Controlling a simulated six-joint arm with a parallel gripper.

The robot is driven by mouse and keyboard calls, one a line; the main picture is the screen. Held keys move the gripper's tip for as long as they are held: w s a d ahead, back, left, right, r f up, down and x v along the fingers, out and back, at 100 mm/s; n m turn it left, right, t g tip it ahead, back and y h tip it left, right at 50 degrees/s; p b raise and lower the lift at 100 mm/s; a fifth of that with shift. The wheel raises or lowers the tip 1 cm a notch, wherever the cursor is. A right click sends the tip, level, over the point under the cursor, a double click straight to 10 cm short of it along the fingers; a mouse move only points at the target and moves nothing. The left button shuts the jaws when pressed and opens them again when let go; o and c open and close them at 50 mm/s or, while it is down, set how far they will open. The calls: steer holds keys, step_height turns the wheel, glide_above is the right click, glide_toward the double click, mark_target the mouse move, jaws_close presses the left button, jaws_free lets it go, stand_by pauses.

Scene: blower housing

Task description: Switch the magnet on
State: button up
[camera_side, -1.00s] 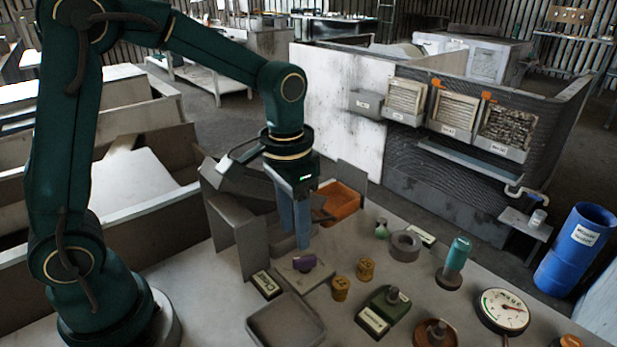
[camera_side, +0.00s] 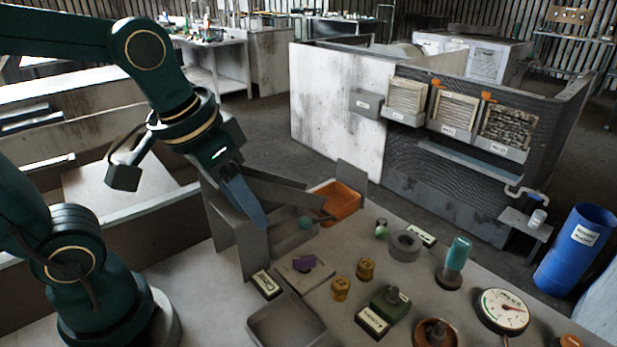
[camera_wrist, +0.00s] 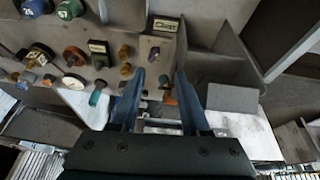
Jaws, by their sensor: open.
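I cannot read a label naming the magnet. I cannot tell which, if either, is the magnet. My gripper (camera_side: 262,224) is tilted beside the grey sheet-metal stand (camera_side: 236,236), left of these parts. In the wrist view my gripper (camera_wrist: 157,85) has its two blue fingers apart, with nothing clearly held between them.
A grey tray (camera_side: 286,330), yellow knobs (camera_side: 366,269), a grey ring (camera_side: 405,246), a teal cylinder (camera_side: 459,252) and a dial gauge (camera_side: 503,310) occupy the table. An orange bin (camera_side: 340,203) stands behind. A green ball (camera_side: 305,223) lies near the grey chute.

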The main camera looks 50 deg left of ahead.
steer(key=shift+s+a+r+n+t, duration=0.1)
steer(key=shift+s+r+n+t, duration=0.65)
steer(key=shift+s+n, duration=0.2)
steer(key=shift+o, duration=0.3)
